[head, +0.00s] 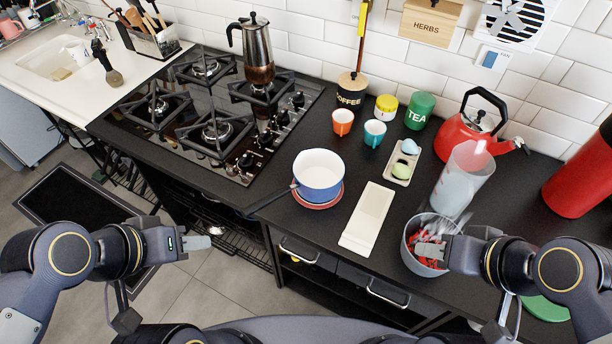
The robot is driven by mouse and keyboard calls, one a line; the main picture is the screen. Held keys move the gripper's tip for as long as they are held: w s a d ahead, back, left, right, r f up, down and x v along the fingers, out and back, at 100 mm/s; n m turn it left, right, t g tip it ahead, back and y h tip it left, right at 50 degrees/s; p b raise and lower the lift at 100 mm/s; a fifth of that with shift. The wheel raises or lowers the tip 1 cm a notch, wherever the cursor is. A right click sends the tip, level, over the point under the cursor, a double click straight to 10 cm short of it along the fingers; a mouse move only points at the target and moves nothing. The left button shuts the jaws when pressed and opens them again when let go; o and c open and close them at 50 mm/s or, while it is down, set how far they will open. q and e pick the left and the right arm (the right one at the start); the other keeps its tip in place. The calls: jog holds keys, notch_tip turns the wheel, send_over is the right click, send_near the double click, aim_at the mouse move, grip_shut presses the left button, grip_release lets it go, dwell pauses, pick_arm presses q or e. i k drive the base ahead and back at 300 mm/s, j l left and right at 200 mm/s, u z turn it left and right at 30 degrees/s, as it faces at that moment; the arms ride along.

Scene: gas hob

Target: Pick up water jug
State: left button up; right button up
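The water jug (462,182) is a tall, clear, tapered vessel standing on the black counter at the right, in front of the red kettle. It looks upright, and the kettle's red shows through its top. My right gripper (430,250) is in front of the jug and lower in the picture, over a grey bowl; it does not appear to touch the jug. The bowl hides part of the jug's base. My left gripper (197,243) is far to the left, over the floor in front of the counter, with nothing visible in it. The spacing of the fingers is unclear on both grippers.
The grey bowl (408,241) holds red and pale pieces. A red kettle (456,134) stands behind the jug, and a red cylinder (580,183) stands to its right. The gas hob (185,133) is further left.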

aim_at(469, 166)
jog(key=z, duration=1.25)
jog(key=u, duration=2.05)
jog(key=k+l+u, duration=0.4)
jog(key=k+l, duration=0.2)
jog(key=k+l+u, duration=0.4)
jog(key=k, duration=0.25)
